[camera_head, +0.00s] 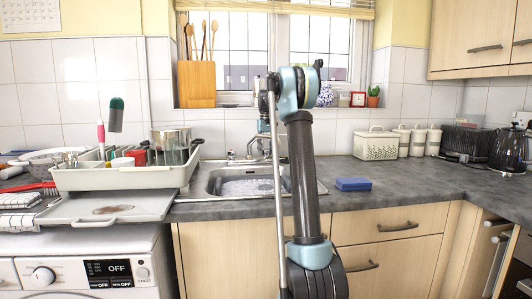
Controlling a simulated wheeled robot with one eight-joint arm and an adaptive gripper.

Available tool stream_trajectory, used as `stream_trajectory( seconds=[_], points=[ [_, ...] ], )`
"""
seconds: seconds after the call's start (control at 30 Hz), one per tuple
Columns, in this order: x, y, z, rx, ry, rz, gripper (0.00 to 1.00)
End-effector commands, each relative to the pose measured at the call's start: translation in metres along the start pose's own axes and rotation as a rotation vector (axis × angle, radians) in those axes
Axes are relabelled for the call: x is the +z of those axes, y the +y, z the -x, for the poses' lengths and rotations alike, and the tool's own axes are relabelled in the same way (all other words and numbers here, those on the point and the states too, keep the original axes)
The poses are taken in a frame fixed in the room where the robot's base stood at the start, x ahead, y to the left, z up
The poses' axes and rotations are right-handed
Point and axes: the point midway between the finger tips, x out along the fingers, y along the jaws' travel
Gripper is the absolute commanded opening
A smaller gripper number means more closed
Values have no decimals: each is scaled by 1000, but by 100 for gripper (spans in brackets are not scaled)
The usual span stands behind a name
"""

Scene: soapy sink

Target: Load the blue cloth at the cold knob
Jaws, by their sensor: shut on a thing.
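A flat blue block-like piece (353,184), which may be the folded blue cloth, lies on the grey worktop right of the sink. The steel sink (214,181) holds pale suds. The chrome tap stands at its back, with a left knob (231,155); I cannot read which knob is cold. My arm rises in front of the sink and bends down behind its upper joint. My gripper (263,147) is small and partly hidden at the tap, left of and apart from the blue piece. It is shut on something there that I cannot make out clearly.
A cream basket (375,145), canisters and a black kettle (508,150) line the right back. The worktop (420,185) at right is clear.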

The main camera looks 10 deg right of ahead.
Motion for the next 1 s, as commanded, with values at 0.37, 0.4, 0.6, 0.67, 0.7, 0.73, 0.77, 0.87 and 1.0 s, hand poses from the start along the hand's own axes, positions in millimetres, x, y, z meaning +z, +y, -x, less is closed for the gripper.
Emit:
stream_trajectory(
  seconds=[0.37, 0.4, 0.6, 0.67, 0.7, 0.73, 0.77, 0.87, 1.0],
  points=[
    [0, 0, 0, 0, 0, -2, 60],
    [0, 0, 0, 0, 0, -2, 60],
    [0, 0, 7, 0, 0, -2, 60],
    [0, 0, 13, 0, 0, -2, 60],
    [0, 1, 18, 0, 0, -2, 60],
    [0, 1, 23, 0, 0, -2, 60],
    [0, 1, 28, 0, 0, -2, 60],
    [-1, 1, 46, 0, 0, -2, 60],
    [-1, 1, 72, 0, 0, -2, 60]
  ],
)
